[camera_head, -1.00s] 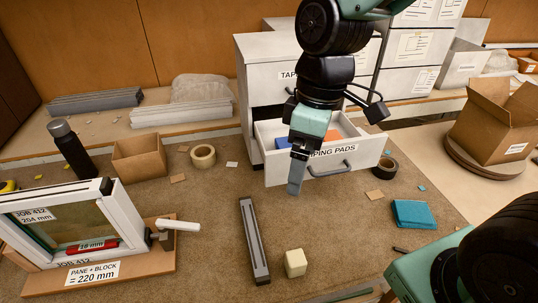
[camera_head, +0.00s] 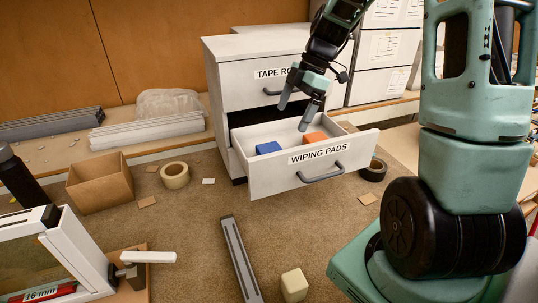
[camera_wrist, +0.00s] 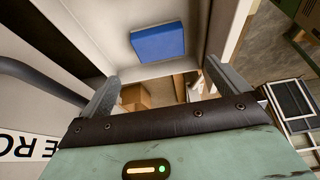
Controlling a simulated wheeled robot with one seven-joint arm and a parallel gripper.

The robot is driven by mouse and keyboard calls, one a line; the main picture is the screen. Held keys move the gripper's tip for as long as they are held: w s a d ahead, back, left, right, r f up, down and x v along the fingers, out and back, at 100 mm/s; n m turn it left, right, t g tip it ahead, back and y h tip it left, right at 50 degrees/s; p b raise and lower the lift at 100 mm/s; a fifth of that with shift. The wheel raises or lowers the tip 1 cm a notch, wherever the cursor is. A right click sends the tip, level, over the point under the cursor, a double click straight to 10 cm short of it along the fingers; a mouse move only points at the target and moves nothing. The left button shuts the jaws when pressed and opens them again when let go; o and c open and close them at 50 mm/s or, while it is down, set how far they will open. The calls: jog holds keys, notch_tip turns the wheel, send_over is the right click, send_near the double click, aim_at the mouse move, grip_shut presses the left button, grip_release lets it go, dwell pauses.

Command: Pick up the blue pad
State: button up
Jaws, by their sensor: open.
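The blue pad (camera_head: 268,147) lies in the left part of the open drawer labelled WIPING PADS (camera_head: 262,180). An orange pad (camera_head: 315,137) lies to its right in the same drawer. My gripper (camera_head: 292,112) is open and empty, above the drawer and slightly up and right of the blue pad in the head view. In the wrist view the blue pad (camera_wrist: 158,44) shows whole and flat on the drawer floor, beyond my open fingers (camera_wrist: 160,85) and apart from them.
The shut upper drawer (camera_head: 272,91) with a handle is just behind my gripper. The open drawer's walls surround the pads. A cardboard box (camera_head: 100,183), tape roll (camera_head: 174,175), black tape roll (camera_head: 374,169), grey bar (camera_head: 240,258) and cream block (camera_head: 294,284) are on the bench.

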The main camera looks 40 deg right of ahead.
jog(key=p+x, duration=0.2)
jog(key=x, duration=0.5)
jog(key=shift+a+f, duration=0.25)
jog(key=shift+f, duration=0.1)
jog(key=shift+w+a+f+p, duration=0.15)
jog(key=shift+a+f+p, duration=0.15)
jog(key=shift+p, duration=0.45)
jog(key=shift+p+x, duration=1.25)
jog(key=shift+x, duration=1)
jog(key=shift+w+a, duration=0.1)
jog(key=shift+w, duration=0.05)
jog(key=c, duration=0.7)
